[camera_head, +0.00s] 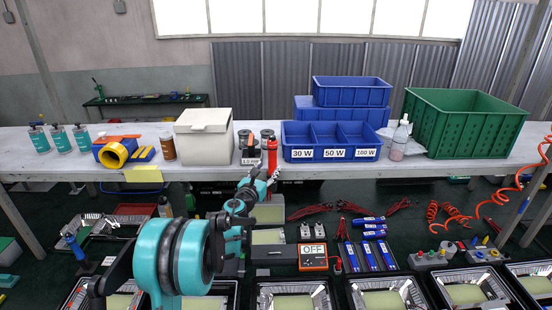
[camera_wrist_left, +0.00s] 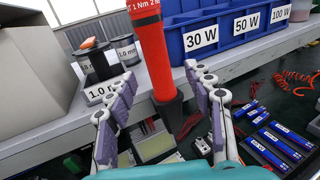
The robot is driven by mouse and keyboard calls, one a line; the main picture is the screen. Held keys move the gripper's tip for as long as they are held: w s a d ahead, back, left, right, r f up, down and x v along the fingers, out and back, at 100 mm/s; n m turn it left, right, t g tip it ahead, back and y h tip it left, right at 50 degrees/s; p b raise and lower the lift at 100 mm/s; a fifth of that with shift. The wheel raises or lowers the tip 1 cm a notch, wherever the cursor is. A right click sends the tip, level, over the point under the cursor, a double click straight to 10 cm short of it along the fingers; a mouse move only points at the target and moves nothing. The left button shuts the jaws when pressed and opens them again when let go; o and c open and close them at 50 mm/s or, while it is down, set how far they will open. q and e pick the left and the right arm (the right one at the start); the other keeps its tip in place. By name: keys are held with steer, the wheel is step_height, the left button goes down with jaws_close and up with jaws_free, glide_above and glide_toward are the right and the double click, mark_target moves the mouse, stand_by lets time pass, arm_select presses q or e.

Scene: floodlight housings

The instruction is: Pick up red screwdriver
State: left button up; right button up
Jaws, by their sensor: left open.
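The red screwdriver (camera_head: 272,155) stands upright at the front edge of the long grey table, its lower end in a black part that looks like a holder. In the left wrist view, its red body (camera_wrist_left: 153,50) carries printed torque text, and its top is cut off by the frame. My left gripper (camera_head: 258,183) is just below and in front of it in the head view. In the left wrist view, the gripper (camera_wrist_left: 163,95) is open, with the screwdriver seen between its spread fingers. No contact shows, and I cannot tell the exact depth. My right gripper is not in view.
Solder reels (camera_wrist_left: 124,50) stand close to the left of the screwdriver, beside a white box (camera_head: 204,136). A blue bin (camera_head: 330,154) labelled 30 W, 50 W and 100 W stands to its right. The lower bench holds housings, an orange device (camera_head: 313,258) and blue packs (camera_wrist_left: 273,150).

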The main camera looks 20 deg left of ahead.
mark_target(271, 162)
arm_select(q)
steer(key=w, duration=0.3)
steer(key=w+p, duration=0.1)
steer(key=w, duration=0.1)
steer(key=shift+a+r, duration=0.3)
steer(key=shift+r, duration=0.1)
steer(key=shift+w+f, duration=0.1)
steer(key=shift+w, duration=0.45)
steer(key=shift+s, duration=0.1)
jaws_close()
